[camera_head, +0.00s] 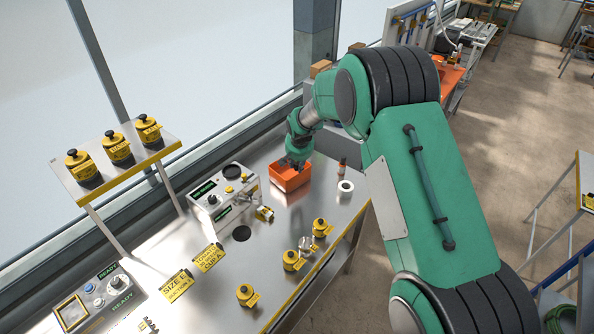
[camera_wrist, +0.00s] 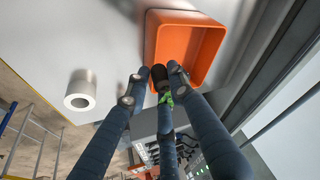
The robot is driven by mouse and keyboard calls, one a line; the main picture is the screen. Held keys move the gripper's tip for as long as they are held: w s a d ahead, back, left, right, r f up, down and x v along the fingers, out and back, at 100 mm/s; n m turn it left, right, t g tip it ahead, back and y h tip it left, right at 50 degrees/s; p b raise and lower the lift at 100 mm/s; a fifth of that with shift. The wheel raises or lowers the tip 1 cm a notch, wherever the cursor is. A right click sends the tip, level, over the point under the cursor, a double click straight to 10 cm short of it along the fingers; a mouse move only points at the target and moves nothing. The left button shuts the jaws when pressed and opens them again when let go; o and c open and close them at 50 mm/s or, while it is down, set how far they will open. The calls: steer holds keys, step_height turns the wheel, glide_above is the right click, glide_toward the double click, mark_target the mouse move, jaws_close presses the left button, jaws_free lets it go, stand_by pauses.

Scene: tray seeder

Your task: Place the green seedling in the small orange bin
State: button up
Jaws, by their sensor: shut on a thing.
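The small orange bin (camera_head: 289,177) stands on the metal bench at the back. It also shows in the wrist view (camera_wrist: 205,30), open side toward the camera. My gripper (camera_head: 296,162) is over the bin's back part in the head view. In the wrist view my gripper (camera_wrist: 160,78) has its fingers drawn together at the bin's near rim. The green seedling (camera_wrist: 167,97) shows between the fingers, with a dark plug at their tips. Most of the seedling is hidden by the fingers. I cannot tell how high it is above the bin floor.
A white roll (camera_head: 345,186) stands right of the bin; it shows in the wrist view (camera_wrist: 80,92). A small red-capped bottle (camera_head: 342,167) stands behind it. A control box (camera_head: 222,194) is left of the bin.

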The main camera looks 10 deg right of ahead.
mark_target(297, 170)
steer(key=shift+w, duration=0.15)
steer(key=shift+w+f, duration=0.1)
steer(key=shift+w, duration=0.1)
steer(key=shift+w+f+b, duration=0.1)
steer(key=shift+f+b, duration=0.3)
steer(key=shift+f, duration=1.3)
steer(key=shift+a+f, duration=0.1)
steer(key=shift+f, duration=0.05)
steer(key=o, duration=0.9)
steer(key=shift+s+r, duration=0.2)
steer(key=shift+r, duration=0.5)
steer(key=p+v, duration=0.1)
steer(key=v, duration=0.9)
steer(key=shift+s+r, duration=0.25)
steer(key=shift+r, duration=0.1)
